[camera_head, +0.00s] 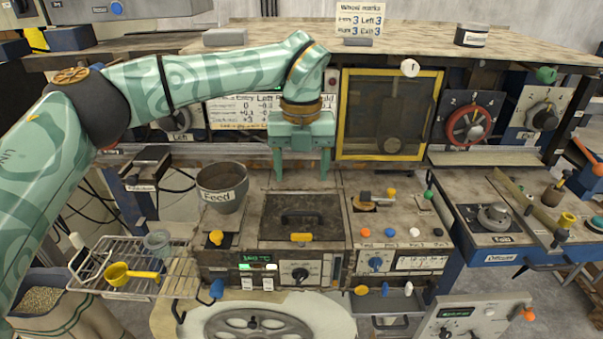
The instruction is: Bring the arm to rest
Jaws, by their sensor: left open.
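My left arm reaches in from the left and bends down at the wrist. My left gripper (302,176) points downward with its two green fingers apart and nothing between them. It hangs above the back of the bench, in front of the settings chart (240,110) and beyond the dark lidded hatch (300,213). Whether the fingertips touch anything below cannot be told. My right gripper is not in view.
A grey Feed hopper (222,190) stands left of the hatch. A yellow-framed window (390,113) rises right of the gripper. A wire rack (135,266) with a yellow scoop (128,273) is at lower left. Several coloured knobs and a red handwheel (469,125) lie to the right.

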